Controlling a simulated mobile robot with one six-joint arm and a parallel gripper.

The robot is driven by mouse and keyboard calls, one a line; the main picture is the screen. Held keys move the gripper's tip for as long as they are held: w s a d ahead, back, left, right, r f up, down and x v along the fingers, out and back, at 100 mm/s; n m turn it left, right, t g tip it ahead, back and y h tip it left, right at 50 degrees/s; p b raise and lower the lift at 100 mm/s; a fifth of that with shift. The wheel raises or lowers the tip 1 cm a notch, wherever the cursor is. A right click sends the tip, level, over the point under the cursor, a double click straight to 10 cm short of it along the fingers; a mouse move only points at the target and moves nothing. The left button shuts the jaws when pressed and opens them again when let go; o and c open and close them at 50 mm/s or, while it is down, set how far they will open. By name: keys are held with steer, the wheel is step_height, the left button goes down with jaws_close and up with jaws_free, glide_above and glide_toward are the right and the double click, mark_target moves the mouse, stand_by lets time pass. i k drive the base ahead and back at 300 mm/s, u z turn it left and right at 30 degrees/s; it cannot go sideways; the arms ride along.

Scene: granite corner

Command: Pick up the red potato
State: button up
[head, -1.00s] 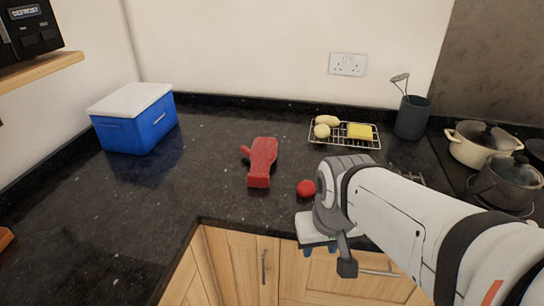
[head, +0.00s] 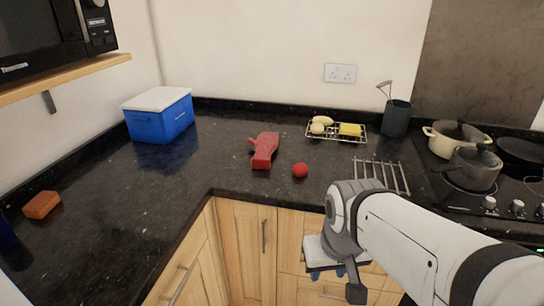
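The red potato (head: 300,170) is a small round red thing on the dark granite worktop, near its front edge in the head view.
A wire rack (head: 336,138) holding pale potatoes and a yellow sponge stands behind. A metal rack (head: 382,176) lies right of the potato, with pots (head: 472,168) on the hob beyond. A blue cool box (head: 160,122) is at the back left.

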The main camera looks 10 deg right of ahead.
mark_target(300, 169)
steer(key=z, duration=0.2)
steer(key=i, duration=0.85)
steer(key=u, duration=0.1)
